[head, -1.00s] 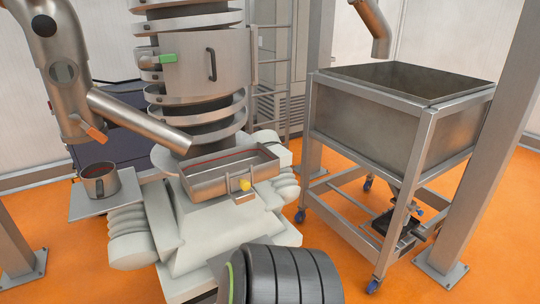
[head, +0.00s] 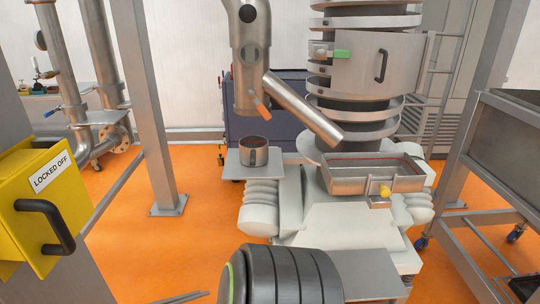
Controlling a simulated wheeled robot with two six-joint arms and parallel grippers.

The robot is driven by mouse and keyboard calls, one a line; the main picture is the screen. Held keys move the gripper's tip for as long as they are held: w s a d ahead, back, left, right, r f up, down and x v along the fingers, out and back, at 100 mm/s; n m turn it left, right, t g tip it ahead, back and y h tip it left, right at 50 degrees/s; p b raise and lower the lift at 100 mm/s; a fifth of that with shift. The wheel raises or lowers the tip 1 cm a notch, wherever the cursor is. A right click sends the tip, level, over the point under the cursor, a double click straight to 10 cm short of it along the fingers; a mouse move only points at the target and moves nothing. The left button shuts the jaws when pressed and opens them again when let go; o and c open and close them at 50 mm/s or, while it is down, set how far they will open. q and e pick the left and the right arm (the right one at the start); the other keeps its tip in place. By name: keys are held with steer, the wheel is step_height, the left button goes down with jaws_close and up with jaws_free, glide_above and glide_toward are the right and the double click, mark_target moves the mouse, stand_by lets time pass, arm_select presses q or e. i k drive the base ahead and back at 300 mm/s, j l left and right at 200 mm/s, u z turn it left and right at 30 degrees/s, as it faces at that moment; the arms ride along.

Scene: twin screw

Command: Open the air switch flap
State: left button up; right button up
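A yellow box (head: 40,205) stands at the left edge of the head view, cut off by the frame. Its front face carries a white label reading "LOCKED OFF" (head: 51,172) and a dark curved handle (head: 46,226). The front lies against the box and looks shut. I cannot tell for sure that this front is the air switch flap. I make out neither of my grippers in the head view. Nothing is seen touching the handle.
A grey post (head: 143,100) stands beyond the yellow box. The twin-screw machine has a shallow metal tray (head: 345,186) and a metal cup (head: 254,150) on a side shelf. A steel frame fills the right side. Orange floor (head: 200,245) is open between box and machine.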

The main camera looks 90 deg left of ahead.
mark_target(46, 201)
steer(key=u, duration=0.5)
steer(key=k+u, duration=0.1)
steer(key=u, duration=0.35)
steer(key=l+u, duration=0.1)
steer(key=u, duration=0.4)
steer(key=k+u, duration=0.1)
steer(key=u, duration=0.9)
steer(key=j+u, duration=0.1)
steer(key=u, duration=0.35)
steer(key=k+j+u, duration=0.1)
steer(key=u, duration=0.4)
